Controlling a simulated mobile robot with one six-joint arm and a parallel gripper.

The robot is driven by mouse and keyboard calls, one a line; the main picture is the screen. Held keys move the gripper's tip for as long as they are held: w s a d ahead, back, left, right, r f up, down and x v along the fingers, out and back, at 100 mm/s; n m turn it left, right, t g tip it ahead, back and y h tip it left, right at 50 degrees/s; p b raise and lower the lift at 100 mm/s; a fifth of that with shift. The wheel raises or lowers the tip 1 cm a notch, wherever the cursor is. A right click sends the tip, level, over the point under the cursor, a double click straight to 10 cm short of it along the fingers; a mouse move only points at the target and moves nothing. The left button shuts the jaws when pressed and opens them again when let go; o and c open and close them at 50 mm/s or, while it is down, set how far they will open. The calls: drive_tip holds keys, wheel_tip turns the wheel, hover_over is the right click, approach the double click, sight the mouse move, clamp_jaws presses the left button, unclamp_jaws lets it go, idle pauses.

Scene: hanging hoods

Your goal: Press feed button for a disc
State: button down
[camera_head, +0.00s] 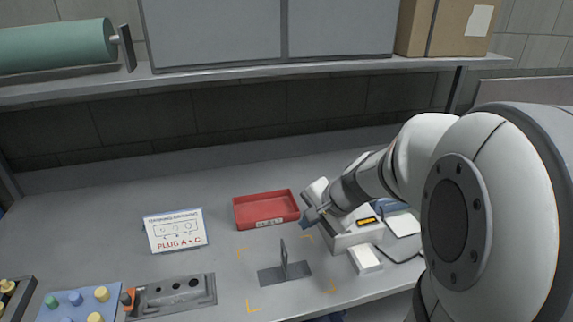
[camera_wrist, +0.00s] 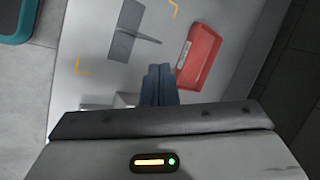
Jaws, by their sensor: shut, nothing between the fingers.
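I cannot make out a feed button or a disc. In the wrist view the gripper (camera_wrist: 158,72) is shut and empty, with pale block-like shapes beside the fingers.
A red tray (camera_head: 258,224) lies behind a dark fixture (camera_head: 270,276) with an upright plate, inside yellow corner marks. A "PLUG A + C" sign (camera_head: 176,230), a holed block (camera_head: 150,297) and a peg tray (camera_head: 48,313) are left. A shelf (camera_head: 55,93) hangs above the bench.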

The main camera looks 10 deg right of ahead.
drive_tip(key=w+d+f+m+t+h+p, duration=0.1)
drive_tip(key=w+d+m+t, duration=0.1)
drive_tip(key=w+d+m, duration=0.3)
drive_tip(key=w+d+f+m+t+h+p, duration=0.1)
drive_tip(key=w+d+f+m, duration=0.1)
drive_tip(key=w+d+m, duration=0.3)
drive_tip(key=d+m, duration=0.3)
drive_tip(key=d, duration=0.2)
drive_tip(key=shift+w+d+t, duration=0.15)
drive_tip(key=shift+w+t, duration=0.1)
drive_tip(key=shift+t, duration=0.15)
drive_tip(key=shift+f, duration=0.1)
wheel_tip(320, 180, down, 8)
drive_tip(key=b, duration=0.5)
drive_tip(key=shift+b, duration=0.4)
drive_tip(key=shift+f+b, duration=0.35)
drive_tip(key=shift+b, duration=0.25)
drive_tip(key=shift+f, duration=0.15)
drive_tip(key=shift+f+b, duration=0.3)
drive_tip(key=shift+b, duration=0.3)
